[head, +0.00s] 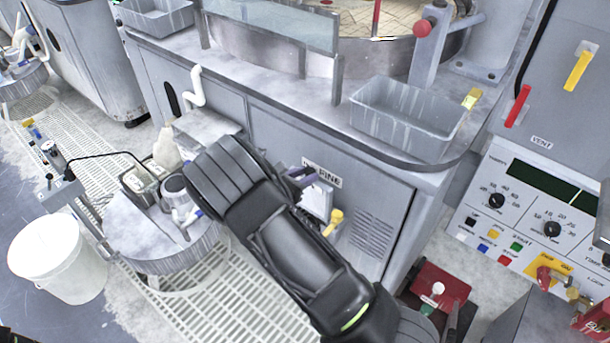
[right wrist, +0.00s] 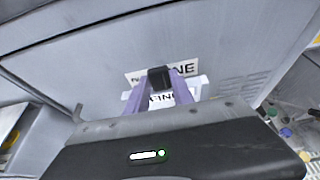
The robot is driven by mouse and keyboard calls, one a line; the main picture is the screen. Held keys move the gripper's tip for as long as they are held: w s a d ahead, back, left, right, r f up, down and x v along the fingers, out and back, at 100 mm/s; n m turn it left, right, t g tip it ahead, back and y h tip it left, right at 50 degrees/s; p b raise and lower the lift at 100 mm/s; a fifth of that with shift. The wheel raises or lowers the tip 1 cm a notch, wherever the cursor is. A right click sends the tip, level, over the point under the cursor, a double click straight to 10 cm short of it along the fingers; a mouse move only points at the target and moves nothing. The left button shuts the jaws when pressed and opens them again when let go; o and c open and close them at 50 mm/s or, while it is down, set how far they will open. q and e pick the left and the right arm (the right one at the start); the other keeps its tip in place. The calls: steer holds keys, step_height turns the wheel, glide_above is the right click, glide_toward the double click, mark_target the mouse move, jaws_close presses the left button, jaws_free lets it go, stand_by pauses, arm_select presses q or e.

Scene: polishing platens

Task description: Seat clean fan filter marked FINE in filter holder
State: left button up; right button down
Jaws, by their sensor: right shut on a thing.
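My right gripper (head: 302,182) reaches to the front of the grey cabinet under the machine. In the right wrist view its purple fingers (right wrist: 161,95) are shut on a small black grip (right wrist: 160,77). In the head view a pale panel that looks like the filter (head: 317,202) stands against the cabinet below a FINE label (head: 326,177). I cannot tell whether it is inside a holder.
A yellow knob (head: 334,220) sticks out close to the right of the filter. A vent grille (head: 370,238) is further right. A round metal drum (head: 150,240) and a white bucket (head: 62,262) stand left. A red box (head: 437,290) is on the floor at lower right.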

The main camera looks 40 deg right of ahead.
mark_target(308, 204)
steer(key=shift+f+b, duration=5.45)
steer(key=shift+f, duration=1.35)
steer(key=c, duration=1)
jaws_free()
steer(key=shift+v, duration=3.95)
